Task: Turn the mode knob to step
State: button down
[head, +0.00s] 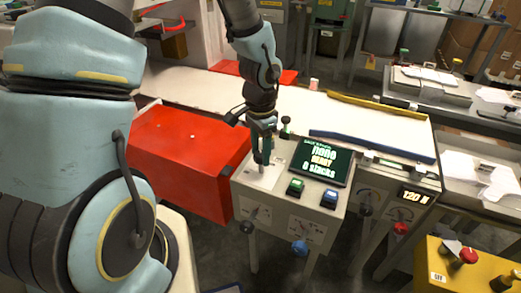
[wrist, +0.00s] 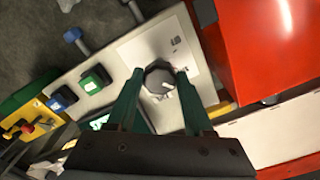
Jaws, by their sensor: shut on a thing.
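The mode knob (wrist: 158,82) is a round grey knob with a pale pointer mark, on a white label plate (wrist: 182,45) on the control box. In the wrist view my gripper (wrist: 159,74) has one green finger on each side of the knob and is shut on it. In the head view my gripper (head: 263,160) points down onto the plate at the box's left side and hides the knob. The label print is too small to read, so I cannot tell which mode the pointer marks.
A dark lever with a ball top (head: 286,124) stands behind. A red cabinet (head: 188,160) is close on the left.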

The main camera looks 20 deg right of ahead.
aim_at(261, 154)
jog(key=shift+d, duration=0.1)
jog(key=shift+c, duration=1.4)
grip_release()
jog(key=shift+r, duration=0.1)
notch_tip(261, 154, up, 11)
jog(key=shift+f, duration=0.2)
jog(key=w+a+r+n+t, duration=0.1)
jog(key=w+a+r+n, duration=0.1)
jog(key=a+n, duration=1.2)
jog(key=a, duration=1)
jog(key=shift+a+t, duration=0.25)
jog(key=shift+t, duration=0.05)
